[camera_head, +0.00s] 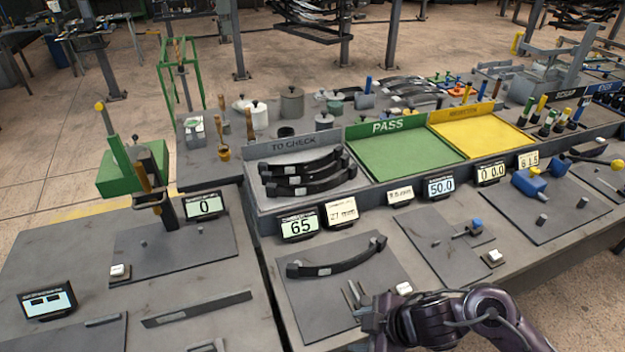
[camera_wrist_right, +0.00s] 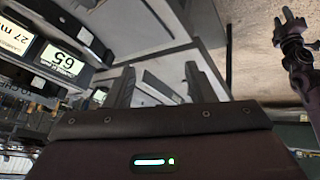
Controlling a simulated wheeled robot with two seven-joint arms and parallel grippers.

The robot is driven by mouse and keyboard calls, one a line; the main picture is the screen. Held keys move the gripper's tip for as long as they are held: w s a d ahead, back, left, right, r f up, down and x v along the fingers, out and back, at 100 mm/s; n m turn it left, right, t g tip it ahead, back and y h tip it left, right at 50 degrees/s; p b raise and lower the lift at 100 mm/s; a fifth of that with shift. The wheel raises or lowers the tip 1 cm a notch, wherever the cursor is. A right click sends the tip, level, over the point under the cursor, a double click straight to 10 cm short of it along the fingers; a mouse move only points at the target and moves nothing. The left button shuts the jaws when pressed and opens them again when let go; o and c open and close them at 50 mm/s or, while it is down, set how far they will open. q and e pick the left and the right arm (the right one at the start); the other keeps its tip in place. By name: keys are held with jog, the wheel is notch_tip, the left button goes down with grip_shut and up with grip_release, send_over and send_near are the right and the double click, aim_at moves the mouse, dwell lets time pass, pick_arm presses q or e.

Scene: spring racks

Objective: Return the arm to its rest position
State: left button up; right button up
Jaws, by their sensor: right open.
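My right arm comes in from the lower right in the head view. My right gripper (camera_head: 358,296) is at the front edge of the bench, its fingers apart with nothing between them. Its two fingers also show apart in the right wrist view (camera_wrist_right: 158,88). A curved black leaf spring (camera_head: 340,260) lies on the grey plate just beyond the gripper, apart from it. My left gripper is not in the head view.
A "TO CHECK" tray (camera_head: 262,190) holds several dark springs. A green PASS tray (camera_head: 400,152) and a yellow tray (camera_head: 480,132) stand to its right, both empty. Small displays, one reading 65 (camera_head: 299,225), line the bench. A green press (camera_head: 125,172) stands at left.

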notch_tip(320, 180, up, 5)
jog(key=d+m+t+h, duration=0.1)
jog(key=m+t+h, duration=0.25)
jog(key=m, duration=0.45)
jog(key=s+d+f+m+g+h, duration=0.2)
jog(key=s+d+f+m+g, duration=0.15)
jog(key=s+d+m, duration=0.45)
notch_tip(320, 180, down, 34)
jog(key=s+n+g+b, duration=0.2)
jog(key=s+b, duration=0.1)
jog(key=b, duration=0.2)
pick_arm(q)
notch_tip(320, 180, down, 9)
jog(key=b, duration=0.4)
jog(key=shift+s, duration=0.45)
pick_arm(e)
jog(key=s+d+f, duration=0.2)
jog(key=s+f, duration=0.7)
jog(key=f, duration=0.2)
jog(key=s+d+f, duration=0.2)
jog(key=s+f, duration=0.8)
jog(key=f, duration=0.1)
jog(key=shift+d+g, duration=0.2)
jog(key=shift+g, duration=0.2)
